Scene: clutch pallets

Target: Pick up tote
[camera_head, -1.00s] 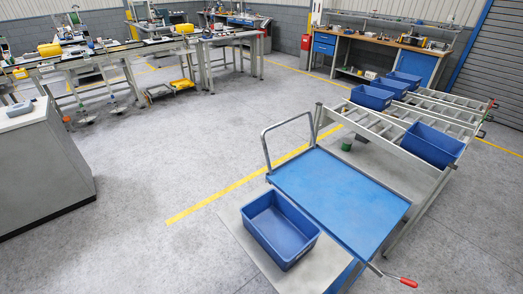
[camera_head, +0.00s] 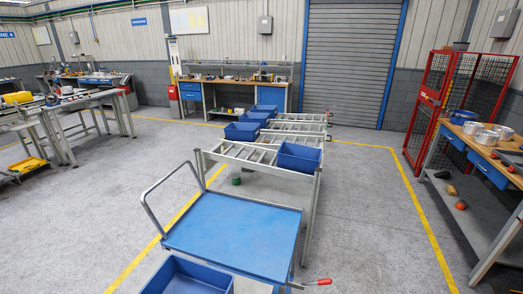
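Several blue totes are in view. One empty tote (camera_head: 186,278) is at the bottom edge, partly cut off, in front of the blue-topped cart (camera_head: 236,232). Another tote (camera_head: 299,157) sits at the near right end of the roller rack. Further totes stand behind on the racks, one at the left (camera_head: 242,131) and others beyond it (camera_head: 257,117). Neither of my grippers shows in the head view.
The cart has a grey push handle (camera_head: 149,211) and a red-tipped lever (camera_head: 319,282). Roller racks (camera_head: 240,153) stand behind it. A workbench (camera_head: 490,165) and red mesh cage (camera_head: 440,100) are at the right. Grey floor lies open between rack and bench.

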